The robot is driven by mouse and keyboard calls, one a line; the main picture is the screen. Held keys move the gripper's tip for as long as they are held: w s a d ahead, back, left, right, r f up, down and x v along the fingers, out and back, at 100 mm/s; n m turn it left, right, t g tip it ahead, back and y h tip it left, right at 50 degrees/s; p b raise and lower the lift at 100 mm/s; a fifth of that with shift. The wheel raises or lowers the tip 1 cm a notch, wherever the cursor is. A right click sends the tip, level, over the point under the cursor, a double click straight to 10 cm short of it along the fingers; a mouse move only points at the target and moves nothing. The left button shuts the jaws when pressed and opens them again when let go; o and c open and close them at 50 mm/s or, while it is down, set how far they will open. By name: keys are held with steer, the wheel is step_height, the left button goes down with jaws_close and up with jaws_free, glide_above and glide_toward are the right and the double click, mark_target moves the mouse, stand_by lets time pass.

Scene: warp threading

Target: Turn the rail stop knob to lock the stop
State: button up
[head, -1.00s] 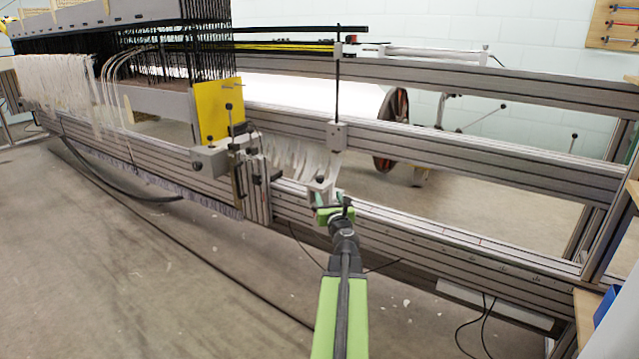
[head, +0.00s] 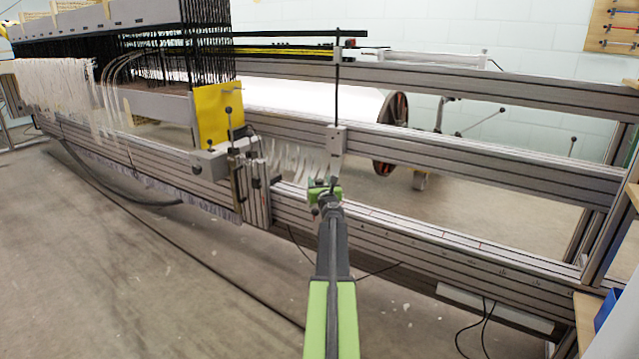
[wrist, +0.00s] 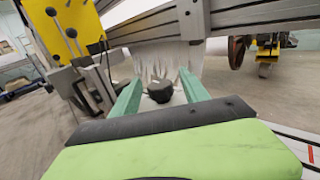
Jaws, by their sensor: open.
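The rail stop knob (wrist: 160,92) is a small black knob, seen in the wrist view between my two green fingers. My gripper (wrist: 160,78) is open, with one finger on each side of the knob; a gap shows on both sides, and I cannot tell whether either finger touches it. In the head view my gripper (head: 323,188) is over the front rail (head: 400,222) and hides most of the knob and stop.
A clamp assembly with black ball-ended levers (head: 238,165) and a yellow plate (head: 218,112) stands left of my gripper. White threads (head: 292,158) hang just behind. A vertical black rod (head: 337,95) rises nearby. The rail to the right is clear.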

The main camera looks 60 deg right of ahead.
steer(key=shift+c, duration=0.3)
jaws_close()
steer(key=m+g+h, duration=0.3)
steer(key=g, duration=0.2)
steer(key=shift+w+m, duration=0.15)
steer(key=shift+m, duration=0.25)
steer(key=m+g, duration=0.2)
steer(key=g, duration=0.1)
steer(key=m+g+h, duration=0.1)
steer(key=m+g, duration=0.1)
steer(key=g, duration=0.1)
steer(key=shift+w+g+h, duration=0.2)
steer(key=shift+g+h, duration=0.1)
steer(key=m+g, duration=0.4)
steer(key=g, duration=0.1)
steer(key=shift+g+y, duration=0.3)
steer(key=shift+y, duration=0.1)
steer(key=shift+s+m+g+y, duration=0.1)
steer(key=shift+m+g+y, duration=0.8)
steer(key=shift+m+g, duration=0.8)
steer(key=shift+g, duration=0.6)
